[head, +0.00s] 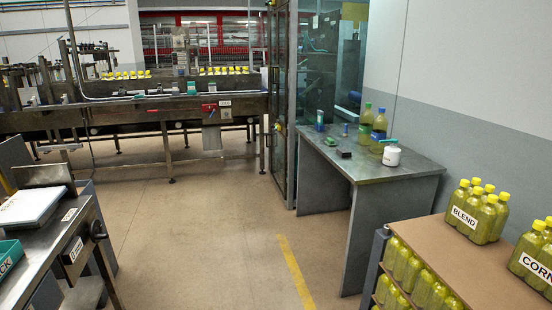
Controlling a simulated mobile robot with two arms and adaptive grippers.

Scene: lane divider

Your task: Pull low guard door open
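A tall glass-panelled guard enclosure (284,98) with a grey metal frame stands upright at the centre, at the right end of the conveyor line. Its narrow glazed side faces the aisle and looks closed, with a small yellow fitting on the frame edge. I cannot tell for sure which panel is the low guard door. A red handle-like part (209,107) sits on the conveyor's front rail, with a grey plate (212,138) hanging below it. Neither of my grippers is in view.
A grey metal table (400,170) with bottles and a white jar stands right of the enclosure. A rack (455,262) of yellow-capped bottles is at front right. A metal bench (62,240) is at left. The floor (190,225) between is clear, with a yellow line.

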